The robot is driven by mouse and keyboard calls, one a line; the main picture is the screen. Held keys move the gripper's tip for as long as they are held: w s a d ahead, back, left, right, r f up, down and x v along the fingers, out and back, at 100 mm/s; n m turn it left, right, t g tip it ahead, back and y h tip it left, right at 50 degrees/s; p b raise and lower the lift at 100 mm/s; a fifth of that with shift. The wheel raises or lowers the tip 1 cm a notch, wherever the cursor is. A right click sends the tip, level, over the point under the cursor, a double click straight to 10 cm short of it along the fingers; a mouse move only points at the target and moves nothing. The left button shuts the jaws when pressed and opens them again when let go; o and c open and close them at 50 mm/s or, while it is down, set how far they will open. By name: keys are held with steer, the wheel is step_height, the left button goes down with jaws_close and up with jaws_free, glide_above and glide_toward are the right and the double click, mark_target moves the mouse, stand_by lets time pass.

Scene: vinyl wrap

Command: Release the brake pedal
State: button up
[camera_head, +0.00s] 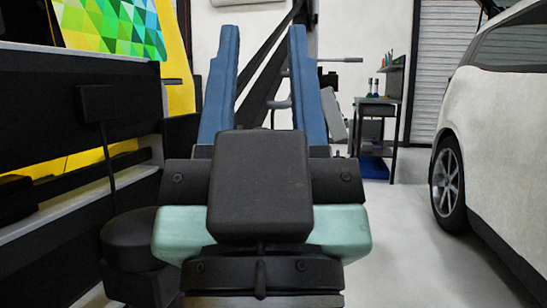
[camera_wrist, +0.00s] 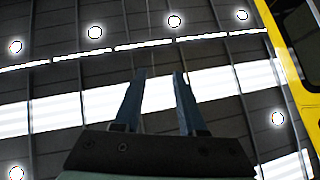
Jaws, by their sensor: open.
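I cannot make out a brake pedal in either view. My gripper (camera_head: 262,32) is raised in front of the head camera, its two long blue fingers wide apart with nothing between them. In the wrist view, my gripper (camera_wrist: 159,74) points up at the ceiling, its fingers apart and empty. My dark wrist hides the lower middle of the head view.
A long black machine (camera_head: 50,110) stands close at left, with a black stool (camera_head: 135,240) before it. A white car (camera_head: 500,130) is at right. A small dark table (camera_head: 376,112) stands at the back. Pale floor (camera_head: 410,240) is clear between arm and car.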

step_height(320, 180, up, 5)
steer(key=p, duration=0.5)
steer(key=shift+r, duration=0.15)
jaws_close()
step_height(320, 180, up, 49)
steer(key=p, duration=4.9)
steer(key=shift+r, duration=0.15)
